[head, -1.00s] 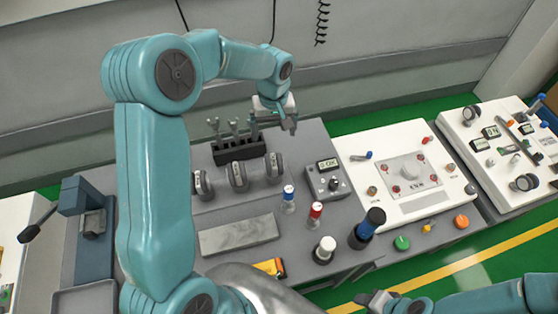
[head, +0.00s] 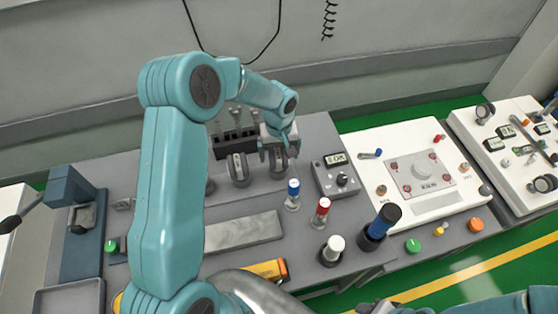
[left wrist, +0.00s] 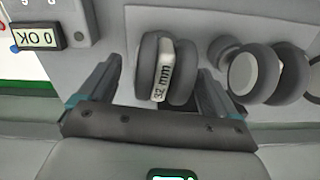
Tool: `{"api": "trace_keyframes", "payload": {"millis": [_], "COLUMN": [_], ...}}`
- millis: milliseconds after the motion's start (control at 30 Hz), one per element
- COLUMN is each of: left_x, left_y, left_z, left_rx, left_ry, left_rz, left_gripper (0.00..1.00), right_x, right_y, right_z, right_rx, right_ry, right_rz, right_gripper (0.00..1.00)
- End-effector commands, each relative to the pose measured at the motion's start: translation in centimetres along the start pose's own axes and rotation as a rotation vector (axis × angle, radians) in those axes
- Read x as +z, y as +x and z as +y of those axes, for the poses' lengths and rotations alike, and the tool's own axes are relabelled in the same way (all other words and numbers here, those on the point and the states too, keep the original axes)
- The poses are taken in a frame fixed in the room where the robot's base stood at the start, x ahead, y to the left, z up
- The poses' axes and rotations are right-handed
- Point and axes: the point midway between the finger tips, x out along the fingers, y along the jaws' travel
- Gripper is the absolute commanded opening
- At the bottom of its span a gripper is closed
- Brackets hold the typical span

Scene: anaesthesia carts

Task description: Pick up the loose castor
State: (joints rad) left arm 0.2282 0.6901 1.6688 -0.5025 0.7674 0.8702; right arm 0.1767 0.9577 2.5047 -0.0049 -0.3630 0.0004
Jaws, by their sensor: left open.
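Several grey twin-wheel castors stand in a row on the grey bench top. One castor, with a white "32 mm" label (left wrist: 165,70), stands between the fingers of my left gripper (left wrist: 150,95) in the left wrist view. The gripper is open, with a finger on each side of it. In the head view, my left gripper (head: 278,146) is over the right-hand castor (head: 279,163) and partly hides it. A second castor (head: 238,169) stands to its left. Another is mostly hidden behind my left arm. Which castor is loose I cannot tell. My right gripper (head: 395,308) is barely in view at the bottom edge.
A dark rack with upright tools (head: 234,144) stands behind the castors. A meter reading OK (head: 336,175) is close on the right.

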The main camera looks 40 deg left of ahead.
Motion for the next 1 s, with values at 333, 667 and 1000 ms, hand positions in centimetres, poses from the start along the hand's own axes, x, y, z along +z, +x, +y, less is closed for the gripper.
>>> {"api": "trace_keyframes", "payload": {"millis": [333, 667, 1000], "left_x": [0.0, -0.1, -0.3], "left_y": [0.1, 0.0, -5.0], "left_z": [0.0, 0.0, -0.3], "left_rx": [0.001, 0.001, 0.003], "left_ry": [-0.001, -0.001, 0.000], "left_rz": [0.001, 0.001, 0.004], "left_gripper": [0.46, 0.36, 0.36], "right_x": [0.0, 0.0, 0.1], "right_y": [0.0, -0.1, -2.9], "right_z": [0.0, 0.0, -1.0], "right_rx": [0.000, 0.000, 0.000], "right_ry": [-0.001, -0.001, -0.001], "right_rz": [0.000, 0.000, 0.000], "right_gripper": [0.43, 0.43, 0.43]}}
